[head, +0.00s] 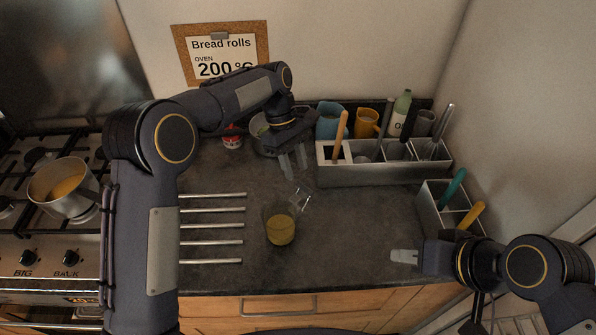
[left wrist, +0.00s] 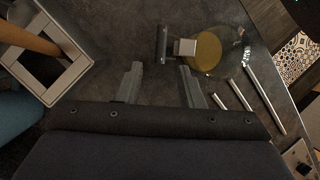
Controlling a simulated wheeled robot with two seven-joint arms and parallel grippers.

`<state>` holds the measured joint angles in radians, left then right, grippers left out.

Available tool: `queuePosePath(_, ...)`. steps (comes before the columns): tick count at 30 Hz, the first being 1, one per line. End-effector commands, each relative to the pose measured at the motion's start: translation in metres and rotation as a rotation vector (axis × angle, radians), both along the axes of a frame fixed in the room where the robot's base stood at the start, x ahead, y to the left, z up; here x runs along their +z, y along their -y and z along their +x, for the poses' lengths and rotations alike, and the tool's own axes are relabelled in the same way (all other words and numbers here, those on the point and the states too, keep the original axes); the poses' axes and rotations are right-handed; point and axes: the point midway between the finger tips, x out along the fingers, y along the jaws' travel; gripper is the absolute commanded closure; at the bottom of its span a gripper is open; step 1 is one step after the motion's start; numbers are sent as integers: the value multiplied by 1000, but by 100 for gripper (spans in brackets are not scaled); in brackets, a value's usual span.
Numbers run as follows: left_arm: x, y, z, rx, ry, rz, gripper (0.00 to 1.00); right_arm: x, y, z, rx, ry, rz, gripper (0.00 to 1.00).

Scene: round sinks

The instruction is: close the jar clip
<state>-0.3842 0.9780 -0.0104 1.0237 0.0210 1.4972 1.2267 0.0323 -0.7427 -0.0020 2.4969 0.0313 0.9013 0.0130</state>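A glass jar with yellow contents (head: 281,230) stands on the dark counter. Its clear lid (head: 302,197) appears swung open at the far side of the rim. In the left wrist view the jar (left wrist: 208,52) is ahead of the fingers, with a pale metal-looking piece (left wrist: 186,47) and a thin upright edge (left wrist: 162,44) beside it. The clip itself is too small to make out. My left gripper (head: 293,166) is open and empty beyond the jar; its parted fingers show in the left wrist view (left wrist: 160,85). My right gripper (head: 404,257) is low at the right, apart from the jar; its finger gap is unclear.
Metal bars (head: 212,226) lie left of the jar. A utensil box (head: 385,172) stands behind right, and a smaller one (head: 430,212) at the right. A pot (head: 62,188) sits on the stove. Counter between jar and right gripper is clear.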

Motion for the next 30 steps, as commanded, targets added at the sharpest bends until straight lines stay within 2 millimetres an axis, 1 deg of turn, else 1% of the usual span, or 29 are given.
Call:
queuePosePath(3,-15,4,-7,-1,-2,1,66,6,0,0,0,0,0,66)
queuePosePath(7,-27,6,-10,0,-1,0,66,8,0,0,0,1,0,66)
queuePosePath(11,-32,7,-12,-1,1,-1,66,8,0,0,0,1,0,66)
queuePosePath(17,-32,7,-12,-1,1,-1,66,8,0,0,0,1,0,66)
queuePosePath(20,-32,7,-12,-1,1,-1,78,8,0,0,0,1,0,66)
queuePosePath(25,-32,7,-12,-1,1,-1,100,8,0,0,0,1,0,66)
queuePosePath(30,-32,7,-12,0,6,-6,100,5,0,0,0,1,0,66)
